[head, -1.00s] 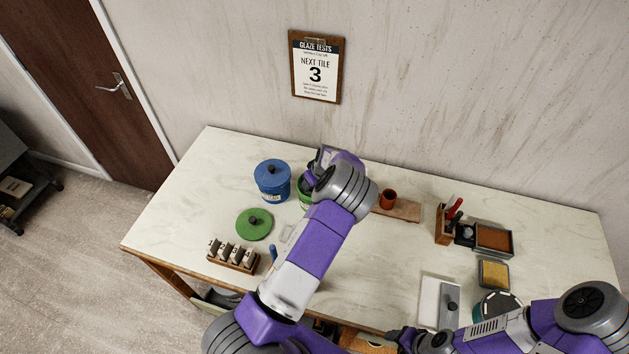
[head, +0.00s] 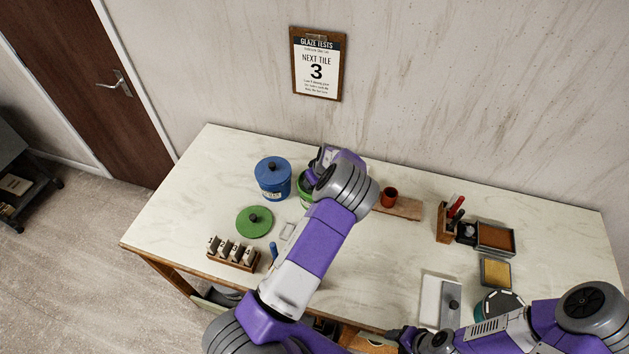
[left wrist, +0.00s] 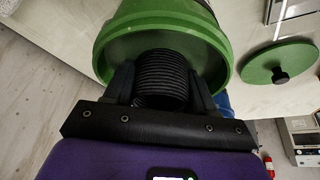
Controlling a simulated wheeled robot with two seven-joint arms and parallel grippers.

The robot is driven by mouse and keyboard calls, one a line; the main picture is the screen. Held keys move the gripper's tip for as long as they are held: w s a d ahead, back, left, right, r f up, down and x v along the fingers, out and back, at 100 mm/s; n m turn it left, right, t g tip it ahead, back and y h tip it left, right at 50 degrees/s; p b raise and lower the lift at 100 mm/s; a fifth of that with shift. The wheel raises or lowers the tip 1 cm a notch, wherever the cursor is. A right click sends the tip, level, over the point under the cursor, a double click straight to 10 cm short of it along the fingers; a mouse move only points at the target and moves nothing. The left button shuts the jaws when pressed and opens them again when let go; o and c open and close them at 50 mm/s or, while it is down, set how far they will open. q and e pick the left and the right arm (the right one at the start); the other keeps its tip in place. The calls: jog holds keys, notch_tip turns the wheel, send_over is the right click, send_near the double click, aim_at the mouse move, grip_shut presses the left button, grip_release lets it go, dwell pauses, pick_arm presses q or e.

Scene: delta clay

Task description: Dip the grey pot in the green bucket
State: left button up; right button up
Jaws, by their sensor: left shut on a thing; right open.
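The green bucket (left wrist: 160,42) is open, and its rim and inner wall show at the top of the left wrist view. In the head view only a sliver of the bucket (head: 305,191) shows beside my left arm. My left gripper (left wrist: 162,85) is shut on the dark grey ribbed pot (left wrist: 162,78). The pot is at the bucket's mouth, overlapping the opening; how deep it sits I cannot tell. My left arm hides the pot in the head view. My right gripper (head: 400,337) is open at the table's front edge, away from the bucket.
A blue lidded bucket (head: 272,178) stands left of the green one. A green lid (head: 254,221) lies on the table (head: 195,195). A rack of tiles (head: 232,253) is at the front left. A brown cup (head: 389,198) stands right of my left arm.

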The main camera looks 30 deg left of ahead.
pick_arm(q)
jog(key=shift+f+b, duration=0.35)
jog(key=shift+b, duration=0.1)
jog(key=shift+s, duration=0.1)
jog(key=shift+s+f+b, duration=0.1)
jog(key=shift+f+b, duration=0.05)
jog(key=shift+b, duration=0.35)
dwell(1.7)
jog(key=shift+w+a+r+p, duration=0.1)
jog(key=shift+w+r+p, duration=0.1)
jog(key=shift+r+p, duration=0.5)
jog(key=shift+w+a+r+p, duration=0.15)
jog(key=shift+r+p, duration=0.2)
jog(key=shift+r, duration=0.55)
jog(key=shift+p+v, duration=0.55)
jog(key=shift+v, duration=0.4)
jog(key=shift+a+r+p, duration=0.2)
jog(key=shift+r+p, duration=0.1)
jog(key=shift+r, duration=0.35)
jog(key=shift+w+r, duration=0.1)
